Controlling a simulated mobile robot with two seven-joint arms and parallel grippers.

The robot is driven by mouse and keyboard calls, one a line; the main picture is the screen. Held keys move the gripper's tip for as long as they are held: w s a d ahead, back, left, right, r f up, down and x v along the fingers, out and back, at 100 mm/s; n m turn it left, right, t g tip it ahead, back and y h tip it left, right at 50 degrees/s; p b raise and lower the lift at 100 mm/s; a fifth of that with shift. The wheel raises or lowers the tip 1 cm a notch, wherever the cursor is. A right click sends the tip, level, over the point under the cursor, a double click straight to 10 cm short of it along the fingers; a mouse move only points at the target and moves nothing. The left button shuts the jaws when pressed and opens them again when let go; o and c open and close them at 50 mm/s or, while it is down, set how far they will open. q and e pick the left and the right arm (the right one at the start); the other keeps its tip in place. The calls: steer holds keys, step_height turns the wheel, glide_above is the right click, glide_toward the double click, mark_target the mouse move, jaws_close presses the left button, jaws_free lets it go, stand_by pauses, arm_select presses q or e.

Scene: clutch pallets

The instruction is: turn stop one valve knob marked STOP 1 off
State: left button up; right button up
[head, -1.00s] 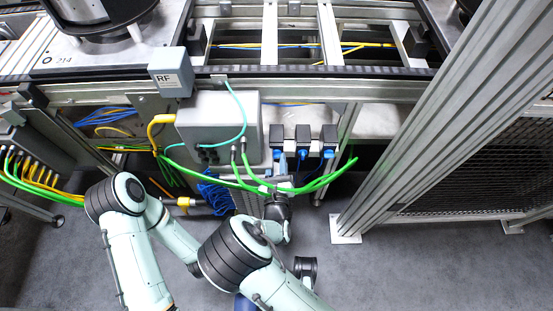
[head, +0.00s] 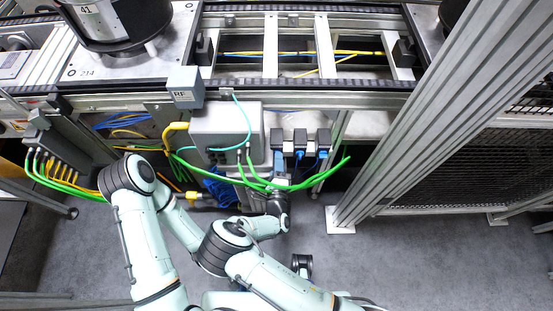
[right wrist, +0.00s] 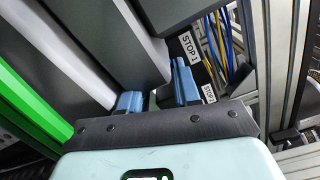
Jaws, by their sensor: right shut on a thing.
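My right gripper (head: 279,185) is at the leftmost of three black valve boxes (head: 277,138), low on the front of the conveyor frame. In the right wrist view its blue fingers (right wrist: 157,92) reach up past the dark gripper plate and are shut on the STOP 1 knob. The knob is mostly hidden by the fingers and plate, so its angle cannot be told. A STOP 1 label (right wrist: 188,45) shows just above the fingers, and a second, smaller label (right wrist: 208,93) lies beside the right finger.
Green hoses (head: 315,180) sag across the front close to my right gripper. A grey box (head: 225,128) stands left of the valves. Two more valves with blue knobs (head: 299,154) are close on the right. A large aluminium post (head: 390,140) stands further right. Grey floor lies below.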

arm_select(q)
steer(key=shift+w+r+p, duration=0.2)
steer(key=shift+r+p, duration=0.2)
steer(key=shift+r, duration=0.15)
steer(key=shift+w+r+p, duration=0.15)
steer(key=shift+r+p, duration=0.25)
steer(key=shift+r, duration=0.1)
arm_select(e)
steer(key=n, duration=0.3)
steer(key=shift+d+n, duration=0.1)
steer(key=shift+n, duration=0.2)
steer(key=shift+f, duration=0.1)
steer(key=o, duration=1.1)
steer(key=shift+c, duration=0.2)
arm_select(q)
steer(key=shift+r, duration=0.1)
